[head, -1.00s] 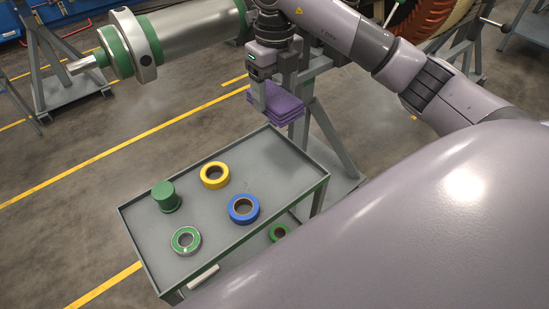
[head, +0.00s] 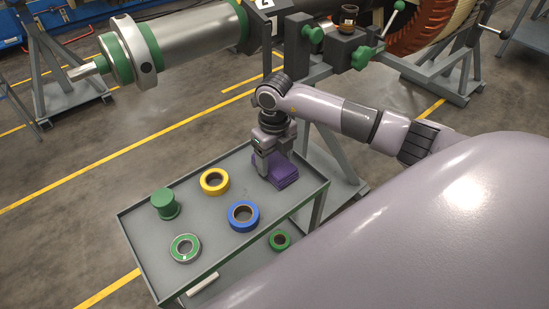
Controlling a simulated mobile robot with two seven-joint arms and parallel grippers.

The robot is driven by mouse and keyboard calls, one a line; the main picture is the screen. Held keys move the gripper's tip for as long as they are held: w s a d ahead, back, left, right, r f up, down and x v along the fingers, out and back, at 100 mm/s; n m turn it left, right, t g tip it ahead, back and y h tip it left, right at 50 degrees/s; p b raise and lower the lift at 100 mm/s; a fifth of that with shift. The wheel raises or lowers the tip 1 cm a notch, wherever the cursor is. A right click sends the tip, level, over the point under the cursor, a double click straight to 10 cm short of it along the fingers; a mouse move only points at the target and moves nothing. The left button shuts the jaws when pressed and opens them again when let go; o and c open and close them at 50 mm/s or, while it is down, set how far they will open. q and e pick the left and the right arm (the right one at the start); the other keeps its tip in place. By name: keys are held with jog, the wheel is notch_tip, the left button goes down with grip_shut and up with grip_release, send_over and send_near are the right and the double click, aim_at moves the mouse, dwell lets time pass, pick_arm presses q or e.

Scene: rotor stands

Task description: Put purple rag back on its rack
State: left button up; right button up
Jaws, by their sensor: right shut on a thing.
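The purple rag (head: 283,175) is a folded, flat stack at the far right corner of the grey cart's top tray (head: 212,216). My right gripper (head: 271,168) points down and is shut on the rag's left side. The rag appears to be at or just above the tray surface; I cannot tell whether it touches. Part of the rag is hidden behind the gripper. No separate rack for the rag can be made out apart from this cart. My left gripper is not in view.
On the tray stand a green cup-like piece (head: 165,203), a yellow ring (head: 214,181), a blue ring (head: 243,215) and a green-and-silver ring (head: 185,248). A green ring (head: 279,240) lies on the lower shelf. A large rotor shaft (head: 196,47) on stands lies behind.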

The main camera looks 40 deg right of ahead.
aim_at(275, 162)
jog(key=shift+f, duration=0.1)
jog(key=shift+f, duration=0.15)
jog(key=o, duration=1)
jog(key=shift+r, duration=0.2)
notch_tip(275, 162, up, 12)
jog(key=shift+f, duration=0.1)
